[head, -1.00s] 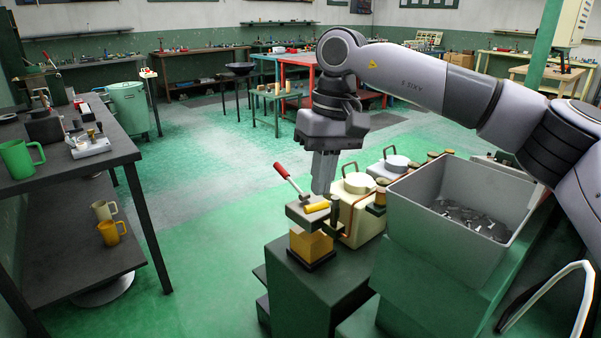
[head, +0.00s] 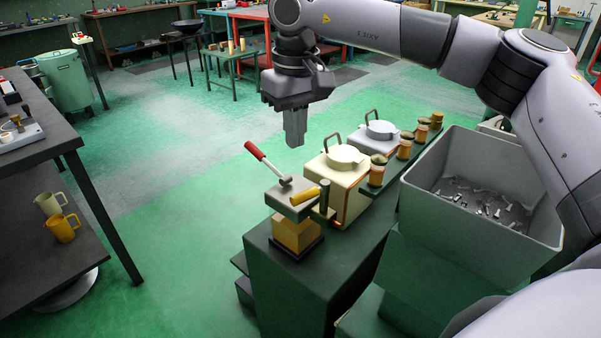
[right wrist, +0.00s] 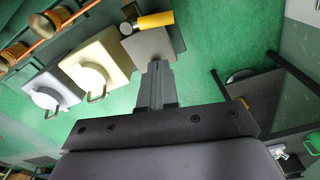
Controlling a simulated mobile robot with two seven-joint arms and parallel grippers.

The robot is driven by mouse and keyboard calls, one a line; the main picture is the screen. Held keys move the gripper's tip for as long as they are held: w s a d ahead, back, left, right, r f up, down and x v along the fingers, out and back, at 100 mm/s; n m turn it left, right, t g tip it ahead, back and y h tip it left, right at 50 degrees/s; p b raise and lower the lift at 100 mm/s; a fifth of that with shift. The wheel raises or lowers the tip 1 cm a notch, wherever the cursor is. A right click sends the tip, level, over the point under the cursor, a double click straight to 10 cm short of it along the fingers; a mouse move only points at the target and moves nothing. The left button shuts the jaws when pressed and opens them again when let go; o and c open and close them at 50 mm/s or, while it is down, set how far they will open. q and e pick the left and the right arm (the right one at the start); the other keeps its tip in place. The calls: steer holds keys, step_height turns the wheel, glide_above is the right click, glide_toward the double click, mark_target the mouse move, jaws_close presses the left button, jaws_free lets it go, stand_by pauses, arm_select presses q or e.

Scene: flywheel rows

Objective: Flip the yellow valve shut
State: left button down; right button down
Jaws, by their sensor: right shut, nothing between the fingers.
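The yellow valve handle (head: 304,196) lies roughly level across the top of a small grey-topped station with a yellowish block body, at the near end of a dark green bench. It also shows in the right wrist view (right wrist: 155,20), beside the grey plate. A red-handled lever (head: 262,157) tilts up from the same grey top. My right gripper (head: 294,140) hangs pointing down above and behind the station, shut and empty, apart from the handle in the head view. In the right wrist view its fingers (right wrist: 156,70) overlap the plate's edge. My left gripper is out of view.
A cream box with a round lid (head: 336,172) and a grey one (head: 378,137) stand behind the station, with several orange-brown jars (head: 377,172) alongside. A grey bin (head: 480,145) of metal parts is at right. Green floor (head: 180,220) is open at left.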

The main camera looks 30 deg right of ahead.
mark_target(307, 195)
step_height(307, 195, down, 8)
steer(key=s, duration=0.2)
steer(key=shift+p, duration=0.3)
steer(key=shift+d+f, duration=0.1)
steer(key=shift+s+f, duration=0.2)
steer(key=shift+s+f+b, duration=0.2)
steer(key=shift+s+b, duration=0.25)
steer(key=shift+s, duration=0.3)
steer(key=shift+w, duration=0.1)
